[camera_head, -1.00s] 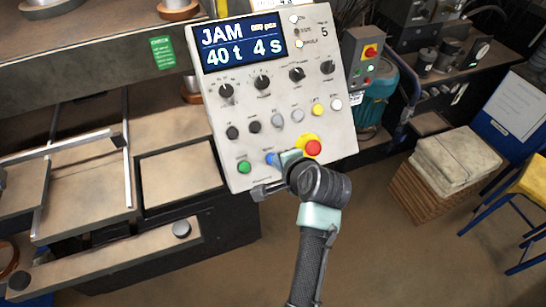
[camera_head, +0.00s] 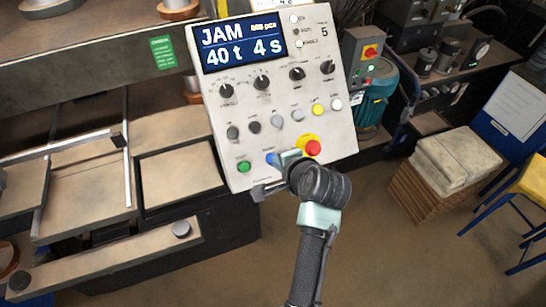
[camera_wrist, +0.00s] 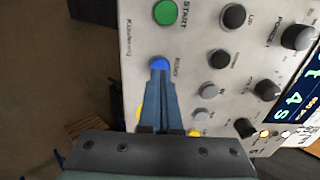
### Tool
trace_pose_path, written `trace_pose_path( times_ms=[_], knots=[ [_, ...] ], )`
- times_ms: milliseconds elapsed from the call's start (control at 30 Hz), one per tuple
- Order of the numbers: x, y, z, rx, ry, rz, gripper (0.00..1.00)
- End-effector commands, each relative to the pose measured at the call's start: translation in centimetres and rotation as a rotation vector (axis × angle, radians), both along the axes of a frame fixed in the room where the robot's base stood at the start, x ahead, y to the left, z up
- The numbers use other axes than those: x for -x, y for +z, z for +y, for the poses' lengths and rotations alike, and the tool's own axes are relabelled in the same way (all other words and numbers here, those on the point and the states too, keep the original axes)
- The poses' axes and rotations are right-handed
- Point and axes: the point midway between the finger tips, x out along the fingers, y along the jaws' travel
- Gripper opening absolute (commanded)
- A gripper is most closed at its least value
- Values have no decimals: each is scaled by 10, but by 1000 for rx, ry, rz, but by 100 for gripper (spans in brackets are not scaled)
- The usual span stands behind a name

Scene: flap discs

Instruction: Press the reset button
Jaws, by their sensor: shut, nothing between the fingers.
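The blue button (camera_head: 271,158), with a small label beside it that is hard to read, sits low on the tilted white control panel (camera_head: 225,128). In the wrist view, the blue button (camera_wrist: 160,63) shows just past the fingertips. My gripper (camera_head: 280,157) is shut and empty, with its tips at the blue button. In the wrist view, my gripper (camera_wrist: 160,73) covers the button's near edge, so I cannot tell whether it touches or presses it. The panel's screen (camera_head: 244,43) reads JAM, 40 t and 4 s.
A green START button (camera_head: 243,167) is left of the blue one. A red emergency button (camera_head: 312,148) on a yellow base is close on the right. Several grey, yellow and white buttons and black knobs are above. A stack of boards (camera_head: 447,165) stands on the floor at right.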

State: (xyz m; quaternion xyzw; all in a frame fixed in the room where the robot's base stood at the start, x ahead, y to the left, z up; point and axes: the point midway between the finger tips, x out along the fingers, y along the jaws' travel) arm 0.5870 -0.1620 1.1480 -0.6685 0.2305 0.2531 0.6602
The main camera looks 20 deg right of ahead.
Motion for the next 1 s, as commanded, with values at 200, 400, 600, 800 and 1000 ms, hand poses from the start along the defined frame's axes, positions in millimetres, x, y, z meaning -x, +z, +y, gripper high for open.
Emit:
trace_pose_path(
  times_ms=[200,400,600,800,1000],
  knots=[
    [-2,-3,0,0,0,0,0],
    [-5,-5,0,0,0,0,0],
    [-8,-7,0,0,0,0,0],
    [-11,-10,0,0,0,0,0],
    [-14,-12,0,0,0,0,0]
  ],
)
